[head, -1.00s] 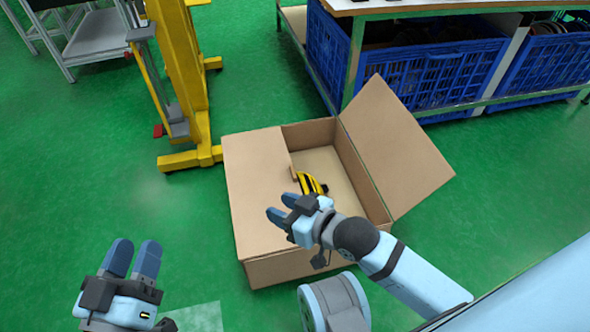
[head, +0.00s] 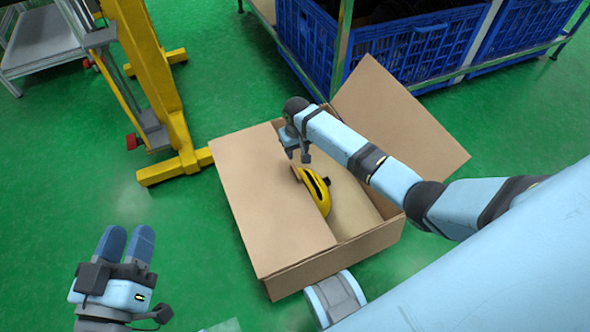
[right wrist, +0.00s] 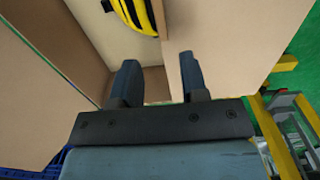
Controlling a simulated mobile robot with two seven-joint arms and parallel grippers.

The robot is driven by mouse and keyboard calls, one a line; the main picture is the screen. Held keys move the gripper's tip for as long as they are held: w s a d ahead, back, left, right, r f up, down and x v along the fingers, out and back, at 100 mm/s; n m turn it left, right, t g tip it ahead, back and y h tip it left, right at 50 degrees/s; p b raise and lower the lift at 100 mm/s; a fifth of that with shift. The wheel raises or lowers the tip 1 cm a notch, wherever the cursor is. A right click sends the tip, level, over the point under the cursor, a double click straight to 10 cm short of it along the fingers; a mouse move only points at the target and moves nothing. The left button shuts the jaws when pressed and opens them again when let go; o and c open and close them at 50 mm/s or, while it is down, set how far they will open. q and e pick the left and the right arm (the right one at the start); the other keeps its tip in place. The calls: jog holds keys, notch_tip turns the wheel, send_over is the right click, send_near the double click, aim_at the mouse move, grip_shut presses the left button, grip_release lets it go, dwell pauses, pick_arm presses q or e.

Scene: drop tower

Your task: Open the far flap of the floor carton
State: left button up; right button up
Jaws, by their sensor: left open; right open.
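The floor carton (head: 290,282) stands on the green floor. Its left flap (head: 262,200) lies flat over the left half of the opening, with a small tan tab (head: 296,173) at its inner edge. Its right flap (head: 405,115) stands open, leaning outward. My right gripper (head: 297,156) is open, pointing down above the carton by the flat flap's inner edge, towards the back. In the right wrist view my open fingers (right wrist: 160,82) show near the flat flap (right wrist: 225,50); contact cannot be told. My left gripper (head: 126,245) is open and empty at lower left, away from the carton.
A yellow and black object (head: 318,192) lies in the carton, partly under the flat flap. A yellow stand (head: 160,100) is on the floor behind left. Blue crates (head: 400,58) on a rack stand behind right.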

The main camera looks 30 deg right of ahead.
aim_at(296, 171)
notch_tip(296, 171, down, 7)
jog(key=b, duration=0.3)
jog(key=shift+r, duration=0.15)
notch_tip(296, 171, down, 4)
jog(key=shift+r+b, duration=0.15)
jog(key=shift+b, duration=0.8)
pick_arm(q)
jog(key=shift+w+a+f+m+g, duration=0.15)
jog(key=shift+w+f+m, duration=0.2)
jog(key=shift+f, duration=0.3)
jog(key=shift+w+a+f+m+g, duration=0.1)
jog(key=shift+w+f+m, duration=0.1)
jog(key=shift+f+m, duration=0.35)
jog(key=shift+w+a+f+m+g, duration=0.15)
jog(key=shift+w+f+m, duration=0.15)
jog(key=shift+f, duration=0.45)
pick_arm(e)
jog(key=shift+f, duration=0.5)
grip_shut()
